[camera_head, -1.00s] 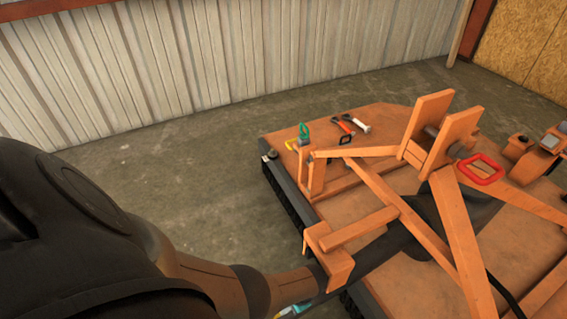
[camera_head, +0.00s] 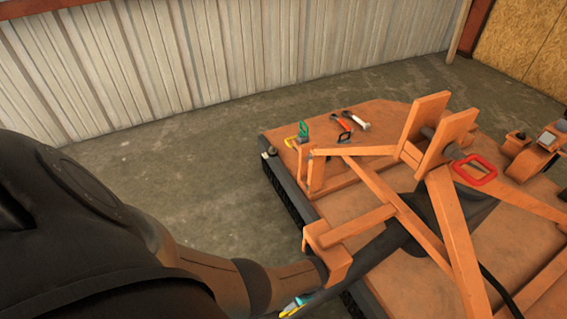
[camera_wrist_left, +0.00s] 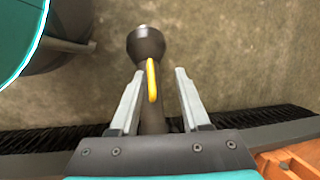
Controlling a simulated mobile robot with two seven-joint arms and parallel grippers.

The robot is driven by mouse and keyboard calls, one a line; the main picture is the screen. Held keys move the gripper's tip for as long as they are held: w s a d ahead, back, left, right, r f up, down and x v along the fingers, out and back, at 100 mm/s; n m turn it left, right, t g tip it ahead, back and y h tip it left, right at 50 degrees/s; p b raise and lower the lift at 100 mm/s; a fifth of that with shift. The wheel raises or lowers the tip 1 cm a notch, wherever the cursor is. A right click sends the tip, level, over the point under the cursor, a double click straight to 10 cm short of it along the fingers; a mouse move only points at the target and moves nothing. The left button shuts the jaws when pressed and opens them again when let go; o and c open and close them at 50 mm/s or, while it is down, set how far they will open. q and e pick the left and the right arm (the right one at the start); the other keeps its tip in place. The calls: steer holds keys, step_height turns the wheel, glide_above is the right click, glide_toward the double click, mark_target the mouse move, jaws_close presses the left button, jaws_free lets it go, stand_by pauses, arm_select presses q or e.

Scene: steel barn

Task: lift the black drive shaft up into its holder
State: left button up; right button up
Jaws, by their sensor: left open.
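The black drive shaft (camera_head: 375,249) slopes from the middle of the orange mower deck down past its left edge, where my arm and the picture's bottom edge hide its end. In the left wrist view, the shaft's dark round end (camera_wrist_left: 146,42) lies beyond the fingers, with a yellow loop (camera_wrist_left: 152,82) in front of it. My left gripper (camera_wrist_left: 160,73) is open, its two fingers on either side of the shaft and loop. An orange bracket (camera_head: 338,260), perhaps the holder, stands above the shaft.
Orange frame bars (camera_head: 460,220) cross above the deck (camera_head: 350,205). A red loop (camera_head: 475,170) sits on the frame. Hand tools (camera_head: 349,121) lie at the deck's back. Black bristly skirting (camera_wrist_left: 50,139) lines the edge. Concrete floor to the left is clear.

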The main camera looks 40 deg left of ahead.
step_height(320, 180, down, 4)
steer(key=s+p, duration=0.2)
arm_select(q)
steer(key=w+d+r+b, duration=0.2)
steer(key=w+d+b, duration=0.3)
steer(key=d, duration=0.5)
steer(key=shift+w+d+r+b, duration=0.2)
steer(key=shift+w+r+b, duration=0.2)
steer(key=shift+w, duration=0.95)
arm_select(e)
steer(key=w+r+t, duration=0.1)
steer(key=w+r, duration=0.2)
steer(key=r, duration=0.8)
steer(key=shift+w, duration=0.3)
steer(key=shift+a+r, duration=0.1)
arm_select(q)
steer(key=shift+f, duration=0.1)
